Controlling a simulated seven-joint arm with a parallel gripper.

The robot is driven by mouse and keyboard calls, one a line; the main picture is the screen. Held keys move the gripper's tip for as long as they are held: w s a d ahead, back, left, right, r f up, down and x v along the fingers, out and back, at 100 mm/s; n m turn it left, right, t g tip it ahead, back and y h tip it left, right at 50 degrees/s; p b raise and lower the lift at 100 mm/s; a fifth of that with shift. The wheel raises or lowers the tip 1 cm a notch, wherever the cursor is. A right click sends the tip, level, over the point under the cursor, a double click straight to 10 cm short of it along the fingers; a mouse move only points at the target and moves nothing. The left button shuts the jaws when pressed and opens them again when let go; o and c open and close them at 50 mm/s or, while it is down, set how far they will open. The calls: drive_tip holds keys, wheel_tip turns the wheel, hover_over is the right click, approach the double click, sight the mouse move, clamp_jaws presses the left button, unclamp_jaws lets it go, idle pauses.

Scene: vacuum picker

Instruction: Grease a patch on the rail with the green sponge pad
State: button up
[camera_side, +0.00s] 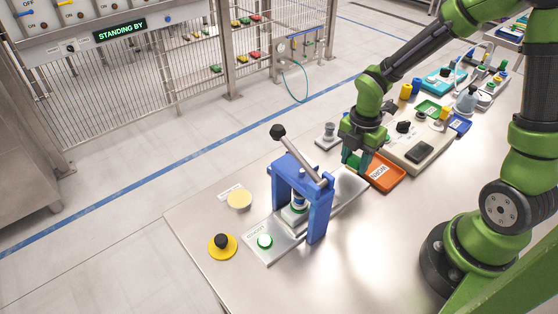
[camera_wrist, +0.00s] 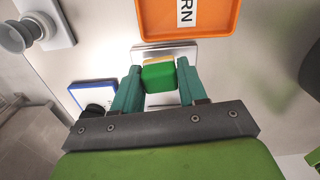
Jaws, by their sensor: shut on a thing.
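My gripper (camera_side: 357,164) is near the far right end of the long metal rail (camera_side: 347,186), which runs back from the blue lever press. In the wrist view its two teal fingers (camera_wrist: 158,88) are shut on the green sponge pad (camera_wrist: 159,77). The pad has a green block on top and a thin yellowish edge showing. The pale metal surface of the rail (camera_wrist: 178,51) shows behind and below the pad. I cannot tell whether the pad touches it. In the side view the fingers mostly hide the pad.
The orange labelled tray (camera_side: 385,172) lies close beside my gripper, and tops the wrist view (camera_wrist: 215,20). The blue press (camera_side: 320,210) with its raised lever stands nearer left. A grey cup-shaped fitting (camera_side: 328,137) stands behind. The front right of the table is clear.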

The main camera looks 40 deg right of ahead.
sight(338, 190)
wheel_tip(338, 190, down, 2)
drive_tip(key=shift+a, duration=0.35)
drive_tip(key=shift+a+f, duration=0.15)
drive_tip(key=shift+a, duration=2.85)
drive_tip(key=d, duration=0.6)
drive_tip(key=shift+d, duration=0.3)
drive_tip(key=shift+s+d, duration=0.15)
drive_tip(key=shift+s, duration=0.4)
drive_tip(key=shift+w+a, duration=0.1)
drive_tip(key=shift+a, duration=3.1)
drive_tip(key=shift+d, duration=3.15)
drive_tip(key=shift+r, duration=4.05)
